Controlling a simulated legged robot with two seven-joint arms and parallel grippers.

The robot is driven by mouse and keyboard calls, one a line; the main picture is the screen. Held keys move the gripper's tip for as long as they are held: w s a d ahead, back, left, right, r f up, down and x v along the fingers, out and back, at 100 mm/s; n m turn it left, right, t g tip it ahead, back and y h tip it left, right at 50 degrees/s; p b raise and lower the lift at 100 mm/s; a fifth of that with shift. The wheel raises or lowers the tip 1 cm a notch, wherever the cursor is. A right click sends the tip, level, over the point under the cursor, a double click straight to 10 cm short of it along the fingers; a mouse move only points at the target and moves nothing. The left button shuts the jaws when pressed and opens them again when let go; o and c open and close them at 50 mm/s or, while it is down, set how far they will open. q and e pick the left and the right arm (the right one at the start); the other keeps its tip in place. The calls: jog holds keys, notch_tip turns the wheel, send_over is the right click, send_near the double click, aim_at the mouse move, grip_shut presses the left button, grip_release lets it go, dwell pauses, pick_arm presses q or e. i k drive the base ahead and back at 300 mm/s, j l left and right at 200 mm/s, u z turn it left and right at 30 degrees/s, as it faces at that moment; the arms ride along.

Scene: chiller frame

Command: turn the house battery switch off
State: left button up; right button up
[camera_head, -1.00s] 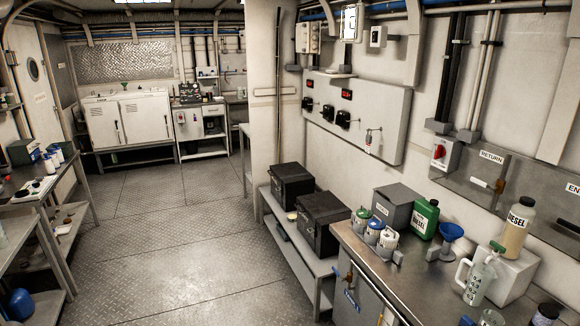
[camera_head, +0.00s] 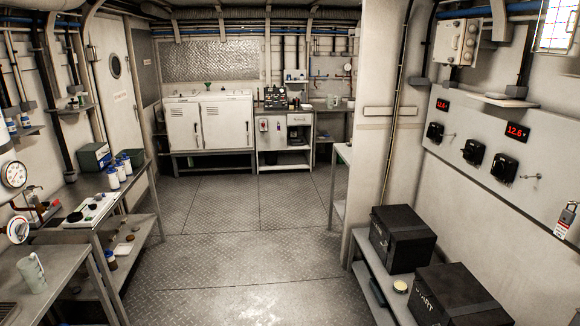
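A pale wall panel (camera_head: 460,180) on the right carries three black switches: a left one (camera_head: 435,131), a middle one (camera_head: 474,151) and a right one (camera_head: 504,167). Their labels and knob positions are too small to read, so I cannot tell which is the house battery switch. Two red displays sit above them, a left one (camera_head: 443,105) and a right one (camera_head: 516,131); the right one seems to read 12.6. Neither of my grippers is in view.
Two black battery boxes, a rear one (camera_head: 402,238) and a front one (camera_head: 458,298) marked START, stand on a low shelf below the panel. A padlock with a tag (camera_head: 565,221) hangs at right. The middle floor (camera_head: 240,240) is clear.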

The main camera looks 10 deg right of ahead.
aim_at(430, 132)
jog(key=i, duration=2.65)
